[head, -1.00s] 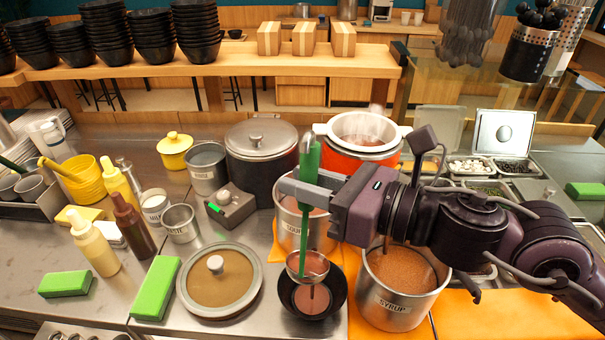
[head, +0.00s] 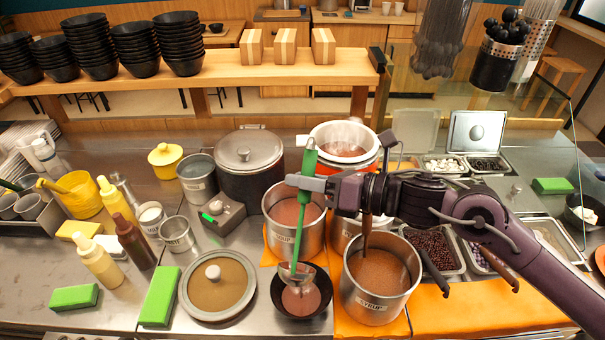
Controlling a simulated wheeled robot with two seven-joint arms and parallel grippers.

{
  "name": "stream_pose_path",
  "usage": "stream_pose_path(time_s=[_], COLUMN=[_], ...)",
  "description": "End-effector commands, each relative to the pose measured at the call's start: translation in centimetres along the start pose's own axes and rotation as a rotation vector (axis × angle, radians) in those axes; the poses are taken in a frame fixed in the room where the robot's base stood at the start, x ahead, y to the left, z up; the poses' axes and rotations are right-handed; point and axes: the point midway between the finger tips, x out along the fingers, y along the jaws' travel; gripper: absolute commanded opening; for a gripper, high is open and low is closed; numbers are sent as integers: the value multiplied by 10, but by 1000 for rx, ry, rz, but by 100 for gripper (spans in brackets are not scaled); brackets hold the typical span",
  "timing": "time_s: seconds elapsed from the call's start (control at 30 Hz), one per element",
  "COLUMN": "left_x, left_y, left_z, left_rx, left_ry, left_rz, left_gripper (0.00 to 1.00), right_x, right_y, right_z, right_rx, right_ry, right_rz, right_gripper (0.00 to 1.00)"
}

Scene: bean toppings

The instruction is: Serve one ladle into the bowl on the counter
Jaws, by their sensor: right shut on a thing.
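My right gripper (head: 318,184) is shut on the green handle of the ladle (head: 307,210), near its top. The ladle's metal cup (head: 297,273) is tipped over the black bowl (head: 325,309) on the counter, at or just above the liquid; I cannot tell if it touches. Reddish-brown liquid (head: 303,300) covers the inside of the bowl. A steel pot (head: 285,238) of similar reddish-brown liquid stands just behind the bowl. My left gripper is out of view.
A syrup pot (head: 376,308) with brown contents stands right of the bowl on an orange cloth (head: 460,315). A glass lid (head: 246,300) lies to its left, beside a green block (head: 160,292). Topping trays (head: 457,262) are at right. Stacked black bowls (head: 180,45) stand on the back shelf.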

Motion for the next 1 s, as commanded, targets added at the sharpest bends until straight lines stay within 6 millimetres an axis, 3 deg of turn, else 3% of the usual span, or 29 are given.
stream_pose_path(time_s=[0.7,1.0], left_x=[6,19], left_y=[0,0], left_z=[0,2], left_rx=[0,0], left_ry=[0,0], left_rz=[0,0], left_gripper=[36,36], right_x=[14,20], right_y=[-71,-99], right_z=[8,3], right_rx=[330,455], right_ry=[65,90], right_rz=[15,21], right_gripper=[0,0])
